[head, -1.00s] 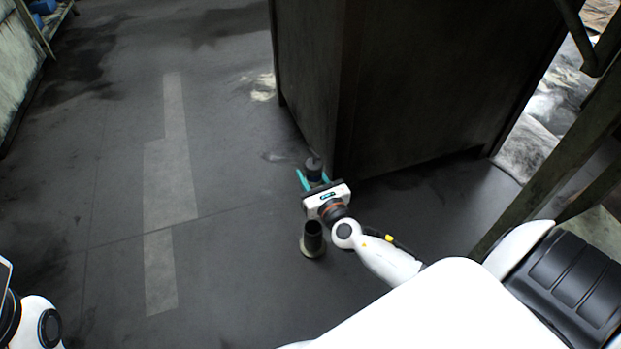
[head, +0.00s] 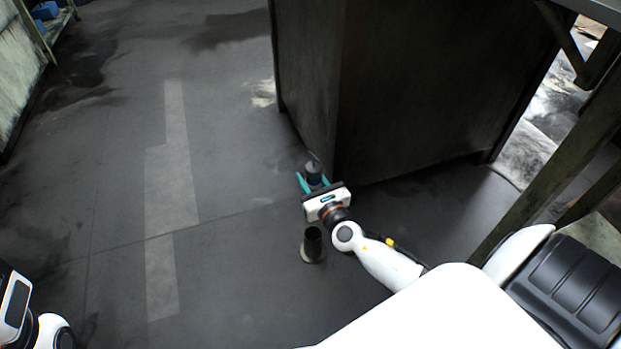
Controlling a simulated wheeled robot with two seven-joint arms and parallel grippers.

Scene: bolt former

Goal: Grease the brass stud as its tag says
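My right gripper (head: 314,180), with teal fingers, is low in the middle of the head view, beside the bottom corner of a dark cabinet. Its fingers lie on both sides of a small dark cylinder (head: 314,170) with a narrower top, and look closed on it. A dark tube (head: 312,242) with a paler, wider foot shows just below the gripper; I cannot tell what it is. Only white and black parts of my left arm show at the bottom left, with no fingers in sight. I see no brass stud and no tag.
The tall dark cabinet (head: 420,90) stands close beyond my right gripper. A bench frame with sloping legs (head: 555,175) is at the right. The dark floor (head: 110,200) at the left is clear, with a paler strip. Blue things (head: 46,10) sit at the far top left.

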